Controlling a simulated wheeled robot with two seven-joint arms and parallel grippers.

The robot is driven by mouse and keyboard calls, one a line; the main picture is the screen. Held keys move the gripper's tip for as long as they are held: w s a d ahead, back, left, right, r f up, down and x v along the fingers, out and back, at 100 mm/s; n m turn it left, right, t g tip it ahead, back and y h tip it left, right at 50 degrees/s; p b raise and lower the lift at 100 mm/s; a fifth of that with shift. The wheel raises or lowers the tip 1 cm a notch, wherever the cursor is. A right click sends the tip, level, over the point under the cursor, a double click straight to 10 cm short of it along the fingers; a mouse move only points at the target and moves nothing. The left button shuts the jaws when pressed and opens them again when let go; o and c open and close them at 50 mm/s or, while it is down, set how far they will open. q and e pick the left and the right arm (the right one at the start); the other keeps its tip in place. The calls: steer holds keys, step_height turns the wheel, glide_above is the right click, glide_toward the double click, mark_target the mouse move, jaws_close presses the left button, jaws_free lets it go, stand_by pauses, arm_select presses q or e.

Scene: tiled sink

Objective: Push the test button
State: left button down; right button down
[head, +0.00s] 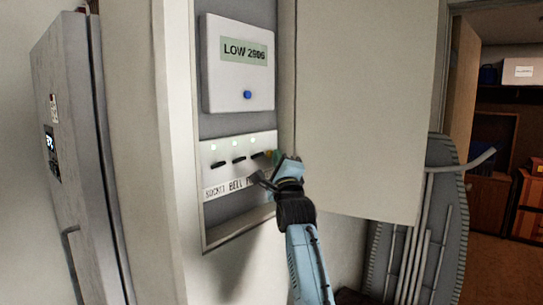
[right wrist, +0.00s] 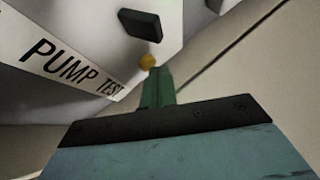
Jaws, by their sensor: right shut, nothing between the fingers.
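The test button is a small yellow knob (right wrist: 148,61) in the right wrist view, beside a black switch and above the word TEST on the label. In the head view, my right gripper (head: 272,170) is at the right end of the white switch panel (head: 210,153) and largely covers the button's area. The gripper is shut and empty. In the right wrist view, its green fingers (right wrist: 158,88) end right at the yellow button; I cannot tell whether they touch it. My left gripper is not in view.
An open cabinet door (head: 365,100) stands to the right of the recess. A grey ironing board (head: 440,220) leans further right. A grey fridge-like unit (head: 75,150) is at left.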

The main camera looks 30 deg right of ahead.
steer(key=shift+w+a, duration=0.1)
steer(key=shift+w, duration=0.1)
stand_by(0.3)
steer(key=shift+s, duration=0.1)
steer(key=shift+s+d+p, duration=0.35)
steer(key=shift+s+p, duration=0.05)
steer(key=shift+s, duration=0.3)
steer(key=s, duration=0.1)
steer(key=s+d+p, duration=0.1)
steer(key=s, duration=0.1)
steer(key=s+d, duration=0.1)
steer(key=shift+s+p, duration=0.3)
steer(key=shift+p, duration=0.1)
stand_by(0.8)
